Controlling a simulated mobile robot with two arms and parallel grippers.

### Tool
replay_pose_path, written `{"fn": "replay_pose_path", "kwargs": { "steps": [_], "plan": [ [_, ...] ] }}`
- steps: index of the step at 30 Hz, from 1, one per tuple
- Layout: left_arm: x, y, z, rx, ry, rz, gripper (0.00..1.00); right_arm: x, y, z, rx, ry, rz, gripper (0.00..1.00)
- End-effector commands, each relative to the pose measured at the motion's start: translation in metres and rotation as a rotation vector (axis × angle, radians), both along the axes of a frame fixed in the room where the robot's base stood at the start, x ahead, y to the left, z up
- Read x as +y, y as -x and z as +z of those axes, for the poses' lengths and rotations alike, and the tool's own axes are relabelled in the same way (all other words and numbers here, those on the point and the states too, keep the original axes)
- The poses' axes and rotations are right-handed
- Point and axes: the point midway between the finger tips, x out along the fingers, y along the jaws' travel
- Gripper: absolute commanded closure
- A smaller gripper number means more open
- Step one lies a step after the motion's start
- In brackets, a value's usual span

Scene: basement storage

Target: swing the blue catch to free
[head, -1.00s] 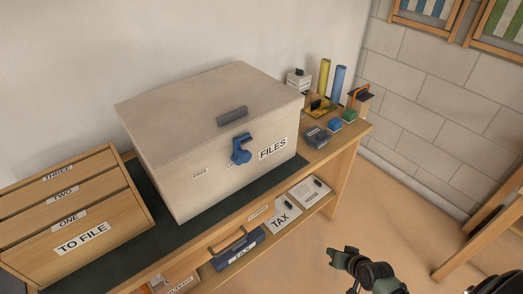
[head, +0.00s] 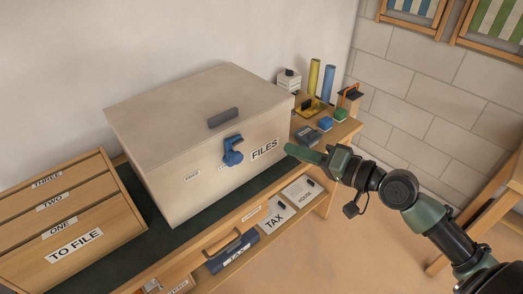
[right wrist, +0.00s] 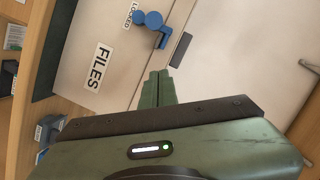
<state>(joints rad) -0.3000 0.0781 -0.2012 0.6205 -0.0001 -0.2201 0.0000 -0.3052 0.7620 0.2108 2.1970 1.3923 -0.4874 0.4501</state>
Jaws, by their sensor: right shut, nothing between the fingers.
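The blue catch (head: 232,152) is on the front of the large cream box (head: 180,130), below the grey lid handle (head: 223,118). It also shows in the right wrist view (right wrist: 152,20), its round end beside the label LOCKED (right wrist: 132,13). The label FREE (head: 192,177) is further left on the box front in the head view. My right gripper (head: 290,149) is shut and empty, its green fingers together near the FILES label (head: 264,149), right of the catch and apart from it. The fingertips (right wrist: 160,74) point toward the box in the right wrist view. My left gripper is out of view.
A wooden drawer unit (head: 62,222) stands left of the box. Blocks and yellow and blue tubes (head: 328,84) stand on the bench to the right.

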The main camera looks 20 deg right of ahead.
Motion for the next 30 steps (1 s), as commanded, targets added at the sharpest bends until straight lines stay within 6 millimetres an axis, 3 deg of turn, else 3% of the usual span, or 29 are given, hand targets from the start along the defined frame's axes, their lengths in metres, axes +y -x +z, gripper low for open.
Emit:
{"fn": "replay_pose_path", "kwargs": {
  "steps": [5, 18, 24, 30],
  "plan": [
    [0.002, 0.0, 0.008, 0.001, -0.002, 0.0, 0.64, 0.008, -0.014, 0.001, -0.002, -0.002, -0.002, 1.0],
    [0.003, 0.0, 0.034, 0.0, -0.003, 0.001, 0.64, 0.056, -0.086, -0.011, 0.0, -0.004, 0.001, 1.0],
    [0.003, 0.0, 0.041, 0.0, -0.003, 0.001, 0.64, 0.076, -0.074, -0.03, 0.002, -0.001, 0.0, 1.0],
    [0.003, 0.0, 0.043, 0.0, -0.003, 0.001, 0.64, 0.082, -0.072, -0.036, 0.002, 0.001, 0.0, 1.0]
  ]
}}
